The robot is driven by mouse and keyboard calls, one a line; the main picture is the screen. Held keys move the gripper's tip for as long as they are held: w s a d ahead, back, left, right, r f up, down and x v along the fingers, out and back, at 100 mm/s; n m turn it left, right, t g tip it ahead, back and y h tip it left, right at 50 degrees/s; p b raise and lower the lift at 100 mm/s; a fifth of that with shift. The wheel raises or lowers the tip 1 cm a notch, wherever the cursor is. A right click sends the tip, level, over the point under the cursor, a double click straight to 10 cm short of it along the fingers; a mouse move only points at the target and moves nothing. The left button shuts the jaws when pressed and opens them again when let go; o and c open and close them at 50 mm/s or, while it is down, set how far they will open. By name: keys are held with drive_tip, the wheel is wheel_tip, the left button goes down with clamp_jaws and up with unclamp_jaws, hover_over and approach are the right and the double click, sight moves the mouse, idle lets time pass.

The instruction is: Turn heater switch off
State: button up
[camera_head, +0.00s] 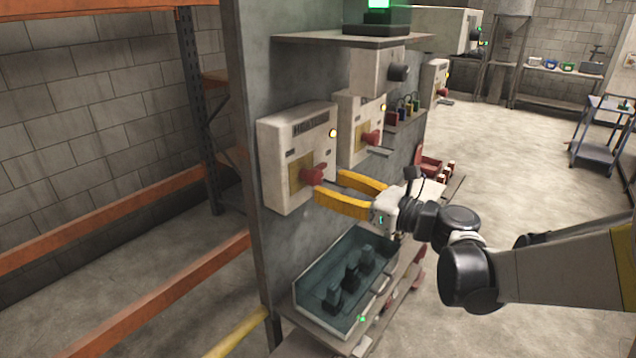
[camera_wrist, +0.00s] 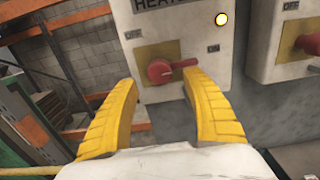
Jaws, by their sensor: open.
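The heater switch box (camera_head: 297,150) is a pale box on a grey panel. In the wrist view the box (camera_wrist: 160,20) bears a partly cut-off label beginning "HEATE". Its red rotary switch (camera_head: 313,174) sits on a yellow plate; in the wrist view the switch (camera_wrist: 160,71) has its handle pointing right. A yellow lamp (camera_head: 333,133) on the box is lit. My gripper (camera_head: 330,184) is open and empty, its yellow fingers spread in front of the switch. In the wrist view the switch appears between the fingertips (camera_wrist: 161,79); contact cannot be told.
A similar box (camera_head: 358,125) with a red switch stands just right on the panel. Below my gripper is a teal-lined bin (camera_head: 300,291) holding dark items. An orange rack (camera_head: 120,210) stands left of the panel. Open floor (camera_head: 510,160) lies to the right.

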sight(320, 180)
drive_tip(key=shift+x, duration=1.9)
drive_tip(key=c, duration=1.2)
